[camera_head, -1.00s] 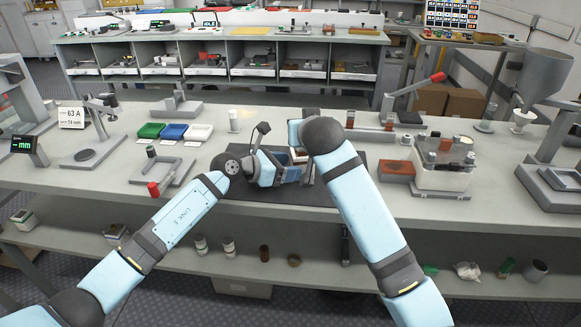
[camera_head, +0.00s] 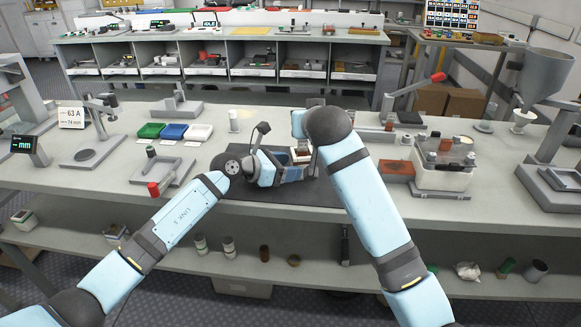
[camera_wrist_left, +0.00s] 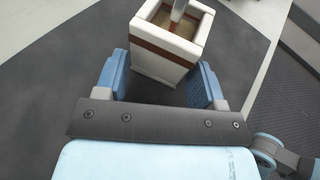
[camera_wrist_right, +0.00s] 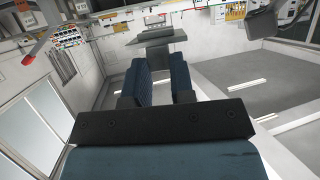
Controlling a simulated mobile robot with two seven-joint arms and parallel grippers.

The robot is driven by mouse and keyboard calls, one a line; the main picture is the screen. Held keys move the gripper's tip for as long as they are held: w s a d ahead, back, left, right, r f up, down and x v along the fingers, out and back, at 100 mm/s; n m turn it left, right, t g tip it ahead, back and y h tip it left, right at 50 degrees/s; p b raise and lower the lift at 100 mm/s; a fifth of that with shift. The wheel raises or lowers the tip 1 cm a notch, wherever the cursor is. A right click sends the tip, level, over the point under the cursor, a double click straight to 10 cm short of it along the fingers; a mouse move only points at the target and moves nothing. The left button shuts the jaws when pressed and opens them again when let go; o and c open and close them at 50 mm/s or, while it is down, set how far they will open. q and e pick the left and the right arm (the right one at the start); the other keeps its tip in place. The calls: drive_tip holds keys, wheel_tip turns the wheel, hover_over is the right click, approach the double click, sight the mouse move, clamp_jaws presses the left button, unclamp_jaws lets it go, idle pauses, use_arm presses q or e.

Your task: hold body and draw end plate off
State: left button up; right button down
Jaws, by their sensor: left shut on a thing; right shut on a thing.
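The fuse body (camera_wrist_left: 168,45) is a white square tube with a brown band near its rim, upright in the left wrist view. Its top is open, with a tan inside and a grey strip standing up out of view. My left gripper (camera_wrist_left: 163,75) is shut on the body, a blue pad on each side. In the head view the body (camera_head: 301,156) shows beside my left gripper (camera_head: 270,168). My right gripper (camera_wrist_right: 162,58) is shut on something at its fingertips. A grey plate (camera_wrist_right: 157,38) shows just beyond them, perhaps the end plate. The head view hides its grip behind my right arm.
A dark mat (camera_head: 325,191) lies under the work. A green, a blue and a white tray (camera_head: 199,132) stand at the back left. A red-handled fixture (camera_head: 170,172) is at left, and a brown block (camera_head: 397,168) and clear-sided box (camera_head: 442,177) at right.

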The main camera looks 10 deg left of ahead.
use_arm(q)
drive_tip(key=shift+r, duration=0.1)
use_arm(e)
drive_tip(key=s+d+r, duration=0.2)
drive_tip(key=d+r, duration=0.1)
drive_tip(key=d, duration=0.2)
drive_tip(key=shift+s+d+r, duration=0.25)
drive_tip(key=shift+d, duration=0.1)
idle(0.4)
use_arm(q)
drive_tip(key=o, duration=1)
drive_tip(key=shift+o, duration=0.6)
drive_tip(key=shift+p+v, duration=0.6)
drive_tip(key=shift+v, duration=3.9)
use_arm(e)
drive_tip(key=shift+r, duration=0.65)
use_arm(q)
drive_tip(key=shift+s+d, duration=0.1)
use_arm(e)
drive_tip(key=shift+s+f, duration=0.1)
